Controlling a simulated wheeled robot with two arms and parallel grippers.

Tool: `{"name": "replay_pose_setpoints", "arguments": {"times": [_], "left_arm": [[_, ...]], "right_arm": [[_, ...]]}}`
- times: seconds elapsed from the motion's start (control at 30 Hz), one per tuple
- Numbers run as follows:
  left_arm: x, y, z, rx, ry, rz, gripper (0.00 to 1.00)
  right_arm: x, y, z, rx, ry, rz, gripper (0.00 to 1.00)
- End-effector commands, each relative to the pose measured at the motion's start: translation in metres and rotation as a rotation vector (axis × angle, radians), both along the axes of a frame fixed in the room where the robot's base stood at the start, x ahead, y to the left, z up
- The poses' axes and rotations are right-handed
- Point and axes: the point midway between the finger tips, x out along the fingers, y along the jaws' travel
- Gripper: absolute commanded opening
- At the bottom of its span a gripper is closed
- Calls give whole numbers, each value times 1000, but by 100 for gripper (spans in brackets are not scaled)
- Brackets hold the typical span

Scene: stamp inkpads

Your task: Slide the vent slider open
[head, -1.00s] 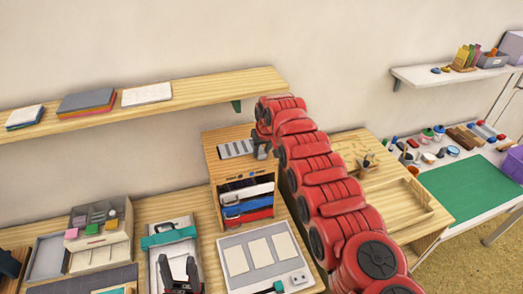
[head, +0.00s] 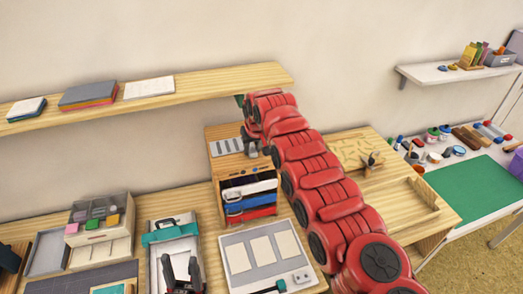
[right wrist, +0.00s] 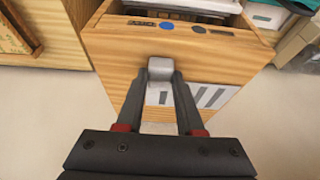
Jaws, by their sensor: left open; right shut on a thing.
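The vent is a pale plate with grey slots (head: 227,146) on top of the wooden cabinet (head: 214,168). It also shows in the right wrist view (right wrist: 212,96), partly behind my fingers. A grey block-shaped knob (right wrist: 160,68) stands beside the slots. My right gripper (right wrist: 161,75) is shut on this knob, with a finger on each side. In the head view my right gripper (head: 251,147) is at the right end of the slots, and the knob is hidden there. My left gripper (head: 182,268) is open and empty at the bottom of the head view, over the grey-and-teal tray.
The cabinet holds stacked white, blue and red items (head: 250,200). A wooden shelf (head: 205,86) runs along the wall above. A small drawer box (head: 100,225) stands at left, and a panel with cream cards (head: 262,254) lies in front of the cabinet.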

Motion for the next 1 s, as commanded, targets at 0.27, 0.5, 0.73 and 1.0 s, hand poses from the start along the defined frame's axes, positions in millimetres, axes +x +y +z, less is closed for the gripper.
{"name": "replay_pose_setpoints", "arguments": {"times": [0.27, 0.5, 0.73, 1.0], "left_arm": [[0, 0, 1, 0, 0, 0, 50], [0, 0, 1, 0, 0, 0, 50], [0, 0, 0, 0, 0, 0, 50], [0, 0, -22, 0, 0, 0, 50]], "right_arm": [[1, 0, 2, 0, -3, -1, 40], [0, 0, 1, 0, -1, -1, 68], [0, -1, 1, 0, -1, -1, 68], [-7, -5, 20, 2, -5, -3, 68]]}}
